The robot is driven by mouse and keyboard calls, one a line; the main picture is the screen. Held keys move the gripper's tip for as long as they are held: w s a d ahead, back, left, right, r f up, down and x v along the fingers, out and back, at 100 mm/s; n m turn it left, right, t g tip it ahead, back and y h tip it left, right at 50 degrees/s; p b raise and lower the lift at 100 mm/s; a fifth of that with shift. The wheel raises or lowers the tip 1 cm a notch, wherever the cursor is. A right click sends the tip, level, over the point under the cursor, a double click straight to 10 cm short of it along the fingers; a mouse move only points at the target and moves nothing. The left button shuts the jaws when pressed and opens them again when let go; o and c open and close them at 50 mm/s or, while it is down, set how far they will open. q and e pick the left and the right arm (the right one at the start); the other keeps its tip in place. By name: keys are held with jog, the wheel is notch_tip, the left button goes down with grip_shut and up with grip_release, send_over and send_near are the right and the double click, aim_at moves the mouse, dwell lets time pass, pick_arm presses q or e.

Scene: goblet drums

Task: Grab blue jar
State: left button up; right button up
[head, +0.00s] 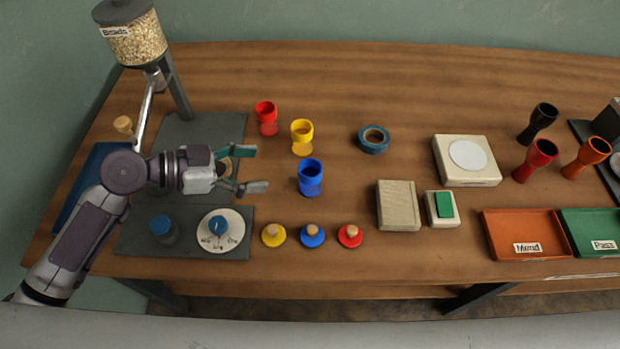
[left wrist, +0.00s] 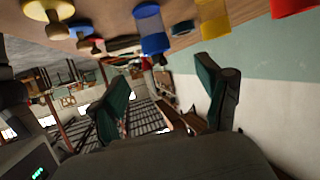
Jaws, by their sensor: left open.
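The blue jar (head: 310,178) stands upright on the wooden table, just right of my left gripper in the head view. It is an open-topped cup with a narrower lower part. In the left wrist view the blue jar (left wrist: 151,30) shows at the top, beyond the fingers and between a yellow and a blue-topped piece. My left gripper (head: 256,170) is open and empty, its fingers pointing right towards the jar with a gap between. Its fingers also show in the left wrist view (left wrist: 165,95). My right gripper is not in view.
A yellow jar (head: 302,137) and a red jar (head: 267,118) stand behind the blue one. Yellow, blue (head: 312,236) and red knobbed lids lie in front. A blue tape roll (head: 373,139) and a beige block (head: 398,206) stand to the right, with bare wood between.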

pick_arm(q)
jog(key=p, duration=0.1)
send_near(320, 168)
jog(key=shift+x, duration=1.25)
jog(key=p+x, duration=0.2)
jog(key=x, duration=0.3)
jog(key=shift+w+d+f, duration=0.1)
jog(key=shift+d+f, duration=0.05)
jog(key=shift+f, duration=0.05)
jog(key=c, duration=1.2)
jog(key=shift+c, duration=0.5)
jog(key=shift+r, duration=0.15)
